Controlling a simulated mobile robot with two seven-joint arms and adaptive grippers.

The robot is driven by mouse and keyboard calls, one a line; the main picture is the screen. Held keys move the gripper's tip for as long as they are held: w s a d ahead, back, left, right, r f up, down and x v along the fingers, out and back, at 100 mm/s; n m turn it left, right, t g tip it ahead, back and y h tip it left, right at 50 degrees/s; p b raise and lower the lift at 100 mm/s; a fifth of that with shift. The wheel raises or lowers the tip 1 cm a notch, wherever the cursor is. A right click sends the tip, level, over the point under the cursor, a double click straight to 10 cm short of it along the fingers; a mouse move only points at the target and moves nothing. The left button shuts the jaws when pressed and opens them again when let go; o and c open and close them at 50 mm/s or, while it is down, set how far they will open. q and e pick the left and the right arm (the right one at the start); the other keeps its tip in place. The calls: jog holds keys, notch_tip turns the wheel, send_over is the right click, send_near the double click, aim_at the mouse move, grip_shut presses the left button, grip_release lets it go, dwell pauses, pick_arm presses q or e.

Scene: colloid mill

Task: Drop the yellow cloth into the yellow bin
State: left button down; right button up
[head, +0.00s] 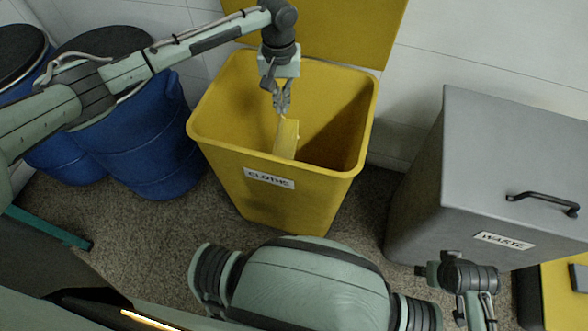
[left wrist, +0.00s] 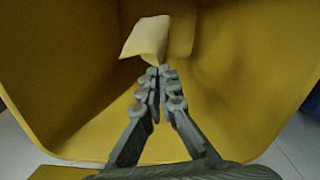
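The yellow cloth (head: 287,138) is a small pale yellow piece, hanging below my left gripper (head: 282,103) inside the mouth of the open yellow bin (head: 227,146). The bin carries a label reading "CLOTHS". In the left wrist view, the cloth (left wrist: 147,37) is at the fingertips of my left gripper (left wrist: 160,72). The fingers are close together, shut on its corner. The bin's inner walls (left wrist: 60,110) surround it. Part of my right arm shows at the lower right of the head view, but its fingers are not visible.
A grey box labelled "WASTE" (head: 500,165) with a black handle stands right of the bin. Blue drums (head: 150,160) stand to the left. The bin's raised yellow lid (head: 340,25) is behind its opening. Speckled floor shows around the bin.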

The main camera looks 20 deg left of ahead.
pick_arm(q)
jog(key=c, duration=1.7)
grip_release()
jog(key=shift+c, duration=0.2)
jog(key=shift+o, duration=0.6)
jog(key=o, duration=0.5)
jog(key=shift+o, duration=0.5)
jog(key=o, duration=0.6)
